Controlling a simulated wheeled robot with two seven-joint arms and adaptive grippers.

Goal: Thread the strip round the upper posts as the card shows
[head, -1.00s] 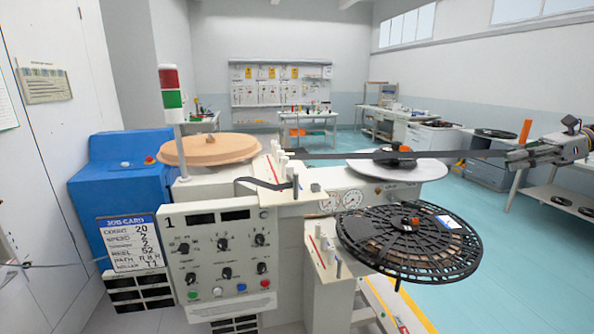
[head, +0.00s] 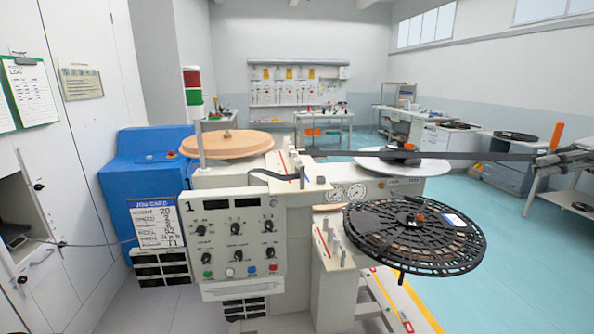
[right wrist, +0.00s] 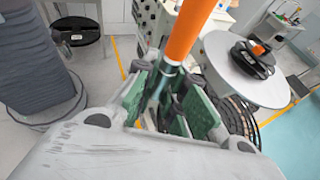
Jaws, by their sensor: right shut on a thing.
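The dark strip (head: 470,155) stretches nearly level from the upper posts (head: 290,160) to my right gripper (head: 556,160) at the right edge. Another length of strip (head: 268,175) curves beside these posts on the left. Its exact course among them is too small to tell. My right gripper is shut on an orange-topped rod (head: 556,135) at the strip's far end. In the right wrist view the orange rod (right wrist: 190,30) stands between the green-padded fingers (right wrist: 165,105). My left gripper is not in view.
A tan disc (head: 227,144) stands behind the control panel (head: 230,240). A pale disc (head: 425,168) with a dark reel lies under the strip. A large black slotted reel (head: 415,235) juts out in front, right of the lower posts (head: 335,248). Open floor (head: 500,240) lies at right.

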